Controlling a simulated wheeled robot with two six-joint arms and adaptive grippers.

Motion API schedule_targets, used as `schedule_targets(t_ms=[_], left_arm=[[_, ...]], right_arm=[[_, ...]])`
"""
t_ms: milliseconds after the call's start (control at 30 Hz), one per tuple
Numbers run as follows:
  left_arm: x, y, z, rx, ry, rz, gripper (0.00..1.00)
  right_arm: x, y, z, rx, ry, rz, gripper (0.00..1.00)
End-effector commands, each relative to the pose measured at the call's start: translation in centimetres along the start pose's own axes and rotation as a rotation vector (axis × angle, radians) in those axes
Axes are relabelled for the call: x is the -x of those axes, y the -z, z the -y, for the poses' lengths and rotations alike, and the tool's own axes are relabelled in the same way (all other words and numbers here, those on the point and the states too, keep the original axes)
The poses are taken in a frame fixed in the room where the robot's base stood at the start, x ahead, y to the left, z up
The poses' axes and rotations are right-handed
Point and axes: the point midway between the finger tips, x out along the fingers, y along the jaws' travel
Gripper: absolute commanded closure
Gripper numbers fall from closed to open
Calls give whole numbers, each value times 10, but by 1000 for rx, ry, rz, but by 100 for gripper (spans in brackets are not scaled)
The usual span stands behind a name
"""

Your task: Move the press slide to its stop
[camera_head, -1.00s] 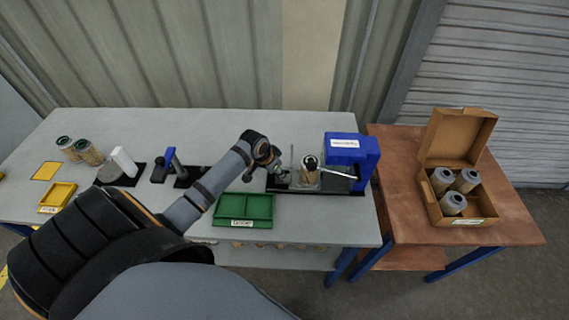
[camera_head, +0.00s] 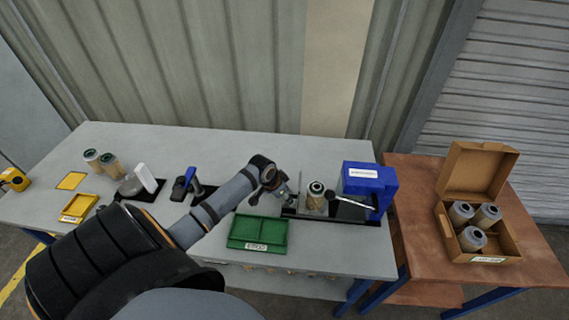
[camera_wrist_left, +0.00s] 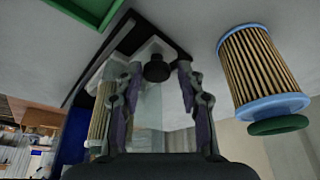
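The press has a blue housing (camera_head: 368,188) and a dark base rail. A cartridge (camera_head: 315,200) stands upright on the rail, left of the housing, with a silver lever (camera_head: 352,202) beside it. My left gripper (camera_head: 283,194) is low at the rail's left end. In the left wrist view my left gripper (camera_wrist_left: 158,85) has its fingers apart. A black knob (camera_wrist_left: 157,69) shows between the fingertips, with small gaps on both sides. A pale slide part lies behind it, partly hidden by the fingers. My right gripper is not in view.
A green tray (camera_head: 258,246) lies in front of the rail. Two cartridges (camera_head: 106,163), a yellow tray (camera_head: 78,207) and small fixtures stand left. An open carton (camera_head: 488,252) with cartridges is on the brown table. A cartridge (camera_wrist_left: 262,70) with blue caps stands beside my gripper.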

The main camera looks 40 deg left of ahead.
Motion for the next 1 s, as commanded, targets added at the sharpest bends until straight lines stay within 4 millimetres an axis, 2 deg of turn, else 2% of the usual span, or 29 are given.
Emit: schedule_targets(t_ms=[67,167,400,600,800,1000], left_arm=[[2,0,0,0,0,-1,61],[11,0,2,-3,4,-2,61],[70,-1,3,-10,8,2,61],[102,-1,3,-6,7,2,61],[117,-1,1,-2,3,1,61],[120,0,0,0,-1,1,61]], right_arm=[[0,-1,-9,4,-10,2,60],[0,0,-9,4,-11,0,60],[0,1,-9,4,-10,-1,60],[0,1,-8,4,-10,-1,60],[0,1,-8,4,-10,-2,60],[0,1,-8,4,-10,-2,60]])
